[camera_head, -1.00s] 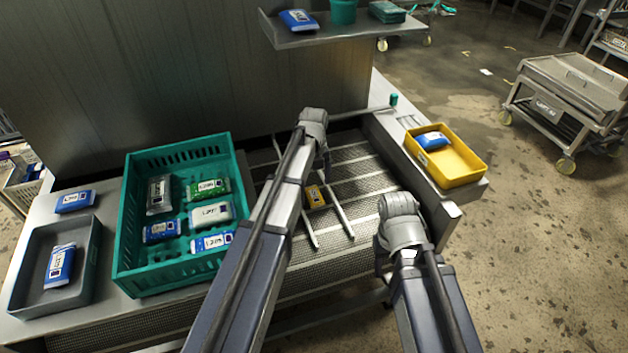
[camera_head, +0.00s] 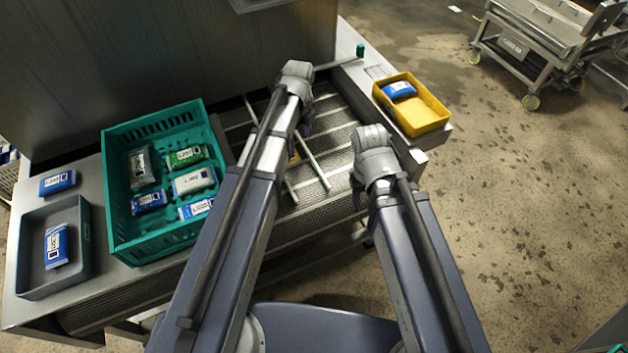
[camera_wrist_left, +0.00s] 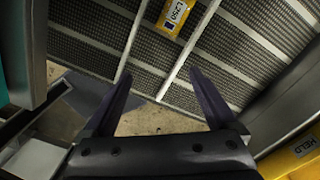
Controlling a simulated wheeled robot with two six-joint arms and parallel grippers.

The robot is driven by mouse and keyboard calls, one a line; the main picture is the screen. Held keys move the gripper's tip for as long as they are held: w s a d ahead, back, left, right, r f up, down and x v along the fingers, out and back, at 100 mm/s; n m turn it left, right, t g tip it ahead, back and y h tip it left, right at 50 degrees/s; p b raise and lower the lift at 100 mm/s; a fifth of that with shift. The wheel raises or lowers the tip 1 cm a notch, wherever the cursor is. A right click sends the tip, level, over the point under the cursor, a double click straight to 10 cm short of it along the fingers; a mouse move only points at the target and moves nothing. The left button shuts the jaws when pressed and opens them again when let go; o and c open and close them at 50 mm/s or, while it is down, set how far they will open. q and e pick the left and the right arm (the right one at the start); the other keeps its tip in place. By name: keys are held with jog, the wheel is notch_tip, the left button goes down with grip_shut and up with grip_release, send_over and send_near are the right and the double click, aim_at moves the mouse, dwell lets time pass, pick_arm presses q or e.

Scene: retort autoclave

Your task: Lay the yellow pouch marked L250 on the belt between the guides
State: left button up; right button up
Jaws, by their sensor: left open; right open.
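The yellow pouch (camera_wrist_left: 175,14) marked L250 lies flat on the belt (camera_wrist_left: 237,50) between the two pale guide bars (camera_wrist_left: 191,48), in the left wrist view. In the head view only a small part of the yellow pouch (camera_head: 294,158) shows beside my left arm. My left gripper (camera_wrist_left: 160,78) is open and empty, its fingers apart from the pouch, which lies beyond the tips. It also shows partly below the wrist in the head view (camera_head: 306,122). My right gripper (camera_head: 357,190) is mostly hidden under its wrist, near the belt's right front side, and holds nothing visible.
A green crate (camera_head: 113,200) with several pouches stands left of the belt. A grey tray (camera_head: 30,282) with a blue pouch is further left, with another blue pouch (camera_head: 57,182) behind it. A yellow bin (camera_head: 422,118) with a blue-white pouch stands right of the belt.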

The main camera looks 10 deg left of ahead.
pick_arm(q)
jog(key=s+d+n, duration=0.4)
jog(key=s+n, duration=0.5)
jog(key=s+d+n, duration=0.4)
jog(key=s+n, duration=0.5)
jog(key=n, duration=0.1)
jog(key=shift+s+d+y, duration=0.15)
jog(key=shift+s+y, duration=0.05)
jog(key=shift+y, duration=0.2)
jog(key=shift+r, duration=0.15)
notch_tip(320, 180, up, 2)
jog(key=p, duration=0.2)
jog(key=shift+r+p, duration=0.25)
jog(key=shift+p, duration=0.05)
